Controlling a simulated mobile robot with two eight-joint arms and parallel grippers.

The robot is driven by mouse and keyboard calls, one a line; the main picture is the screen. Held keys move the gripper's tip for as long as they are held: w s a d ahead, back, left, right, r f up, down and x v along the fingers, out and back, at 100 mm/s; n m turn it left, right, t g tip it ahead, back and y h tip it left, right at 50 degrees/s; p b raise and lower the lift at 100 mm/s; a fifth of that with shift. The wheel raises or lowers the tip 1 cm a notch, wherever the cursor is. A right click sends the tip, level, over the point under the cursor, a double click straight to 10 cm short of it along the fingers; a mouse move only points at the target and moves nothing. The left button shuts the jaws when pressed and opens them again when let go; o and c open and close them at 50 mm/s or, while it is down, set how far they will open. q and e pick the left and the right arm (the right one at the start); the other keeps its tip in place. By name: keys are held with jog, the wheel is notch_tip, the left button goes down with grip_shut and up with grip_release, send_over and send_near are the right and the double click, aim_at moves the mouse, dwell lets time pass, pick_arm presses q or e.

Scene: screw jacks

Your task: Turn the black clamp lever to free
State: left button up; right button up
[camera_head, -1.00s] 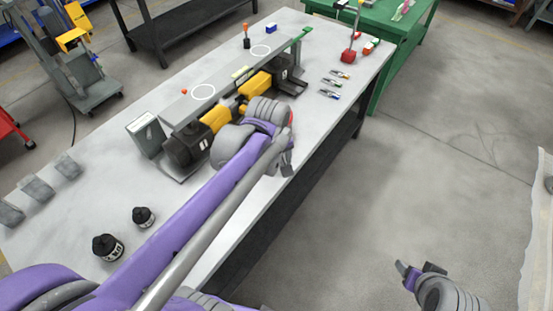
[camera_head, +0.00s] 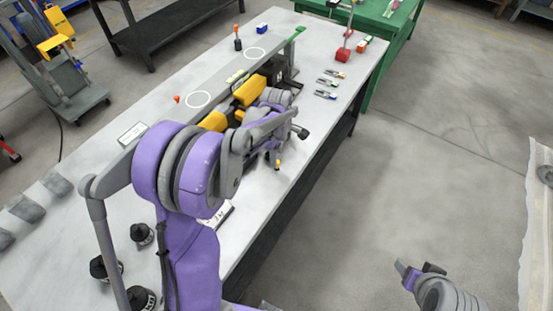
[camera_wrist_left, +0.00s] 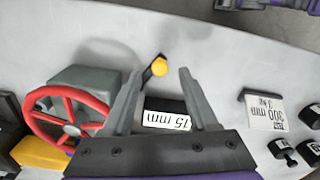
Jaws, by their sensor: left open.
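In the left wrist view, the black clamp lever (camera_wrist_left: 147,75) is short and ends in a round yellow knob (camera_wrist_left: 159,67). It stands over the grey bench top, close to a "75 mm" label (camera_wrist_left: 167,120). My left gripper (camera_wrist_left: 158,78) is open, with the lever and knob showing between its two spread fingertips; I see no contact. In the head view, a small yellow knob (camera_head: 277,163) shows below my left wrist, and my arm hides much of the area. My right gripper (camera_head: 418,272) is low at the right, over the floor, away from the bench.
A red handwheel (camera_wrist_left: 67,118) on a grey block lies just left of my left gripper. A "300 mm" label (camera_wrist_left: 268,112) and several black weights (camera_wrist_left: 283,150) are at the right.

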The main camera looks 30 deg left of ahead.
pick_arm(q)
jog(key=shift+f, duration=1.4)
grip_shut()
dwell(0.4)
